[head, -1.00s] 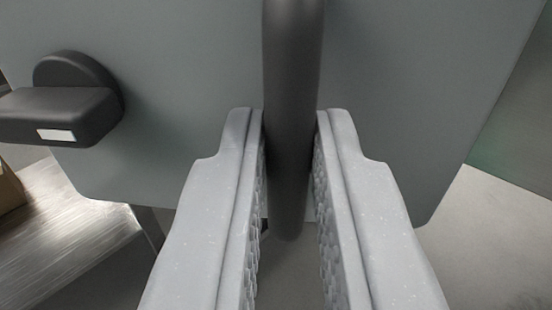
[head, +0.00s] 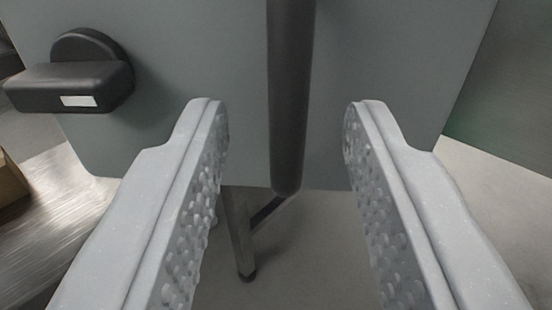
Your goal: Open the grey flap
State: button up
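The grey flap (head: 190,60) fills the upper part of the head view, a flat panel tilted in the picture. A dark vertical bar handle (head: 290,100) runs down its middle from the top edge of the view. A black knob or latch (head: 85,75) with a small white label sits on the flap at the left. My gripper (head: 287,115) is open and empty. Its two light grey fingers stand on either side of the bar, with a clear gap on both sides.
A shiny metal surface (head: 50,215) and the corner of a brown box (head: 12,180) lie at the left. A dark metal leg (head: 240,235) stands below the flap. Pale floor (head: 310,250) shows below, and a dark green surface (head: 505,110) stands at the right.

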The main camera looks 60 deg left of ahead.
jog(key=p+v, duration=0.1)
jog(key=v, duration=1.1)
jog(key=shift+r, duration=0.1)
jog(key=shift+a, duration=0.1)
